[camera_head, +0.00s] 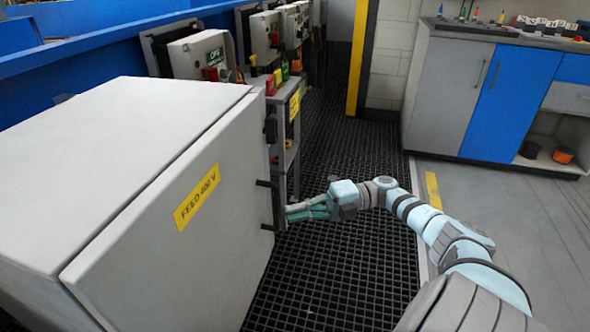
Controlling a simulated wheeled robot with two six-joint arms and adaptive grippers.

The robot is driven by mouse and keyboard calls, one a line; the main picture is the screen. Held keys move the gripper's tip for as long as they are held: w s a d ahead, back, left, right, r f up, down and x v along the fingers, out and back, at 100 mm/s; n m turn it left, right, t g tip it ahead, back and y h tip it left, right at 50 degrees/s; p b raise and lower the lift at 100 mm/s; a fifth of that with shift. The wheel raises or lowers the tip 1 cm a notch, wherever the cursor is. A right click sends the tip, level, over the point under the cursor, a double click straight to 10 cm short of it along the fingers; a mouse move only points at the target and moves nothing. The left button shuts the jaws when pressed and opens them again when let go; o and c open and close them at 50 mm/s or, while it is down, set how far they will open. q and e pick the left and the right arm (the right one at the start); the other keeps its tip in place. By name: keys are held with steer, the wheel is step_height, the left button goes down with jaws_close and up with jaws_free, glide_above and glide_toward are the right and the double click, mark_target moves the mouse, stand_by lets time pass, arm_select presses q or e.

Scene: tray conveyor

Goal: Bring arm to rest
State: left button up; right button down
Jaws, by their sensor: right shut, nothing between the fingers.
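My right arm comes in from the lower right and reaches left across the dark floor grating. My right gripper (308,208) is at its end, with its fingers together and empty. It is close to the dark handle fittings on the right edge of the large grey cabinet (150,150); I cannot tell whether it touches them. The cabinet door carries a yellow label reading "FEED 400 V" (197,197). My left gripper is not in view.
Control boxes (200,58) with buttons line the blue conveyor frame (100,45). A yellow post (358,55) stands behind. A workbench (500,85) with blue and grey doors is at the upper right. The black floor grating (345,285) is clear around my arm.

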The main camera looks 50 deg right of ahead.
steer(key=shift+d, duration=0.1)
steer(key=v, duration=0.7)
steer(key=shift+s+d, duration=0.1)
steer(key=shift+d, duration=0.05)
